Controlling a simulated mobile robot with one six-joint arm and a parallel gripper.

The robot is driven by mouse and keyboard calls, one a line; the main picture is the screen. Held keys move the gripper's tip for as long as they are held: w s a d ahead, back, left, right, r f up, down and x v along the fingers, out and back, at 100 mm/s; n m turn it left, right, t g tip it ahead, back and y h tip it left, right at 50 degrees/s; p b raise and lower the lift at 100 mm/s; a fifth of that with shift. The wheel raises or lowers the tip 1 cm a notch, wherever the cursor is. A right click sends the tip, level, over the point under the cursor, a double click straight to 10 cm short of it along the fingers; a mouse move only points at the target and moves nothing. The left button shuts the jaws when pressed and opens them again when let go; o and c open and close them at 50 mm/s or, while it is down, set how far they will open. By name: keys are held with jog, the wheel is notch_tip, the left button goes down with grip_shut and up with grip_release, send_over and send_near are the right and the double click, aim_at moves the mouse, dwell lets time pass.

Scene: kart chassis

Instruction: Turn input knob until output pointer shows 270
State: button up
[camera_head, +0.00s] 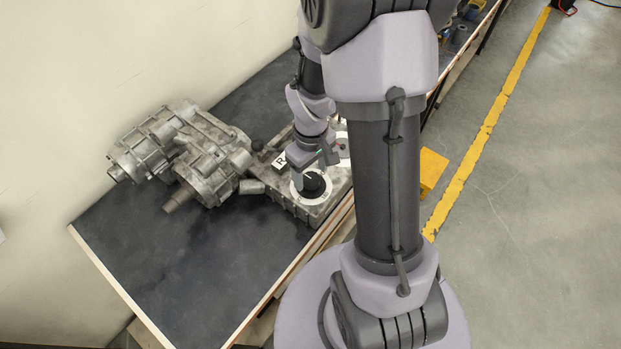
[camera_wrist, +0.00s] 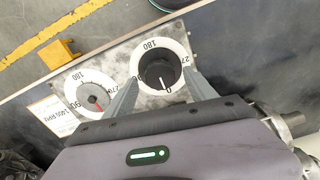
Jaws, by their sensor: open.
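The input knob (camera_wrist: 159,71) is a round black knob on a white dial in the wrist view, and its white line points at the 0 mark. The output dial (camera_wrist: 68,121) is the smaller one to its left. Its red pointer (camera_wrist: 98,104) points to the lower right, roughly opposite the 180 mark and away from 270; that part of the scale is partly hidden by my finger. My gripper (camera_wrist: 163,78) is open, with one finger on each side of the knob; contact is unclear. The knob also shows in the head view (camera_head: 313,186), below my gripper (camera_head: 322,163).
The dials sit on a metal housing (camera_head: 302,213) on a dark bench (camera_head: 200,285). A large cast gearbox (camera_head: 205,165) stands to the left of the housing. The front left of the bench is clear. A yellow block (camera_head: 432,170) is beyond the bench edge.

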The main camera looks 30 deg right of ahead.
jog(key=shift+f, duration=0.8)
jog(key=c, duration=1.4)
jog(key=shift+m, duration=0.4)
jog(key=m+b, duration=0.2)
jog(key=m, duration=0.2)
jog(key=shift+m, duration=0.4)
jog(key=m+b, duration=0.1)
jog(key=m, duration=0.5)
jog(key=shift+b, duration=0.35)
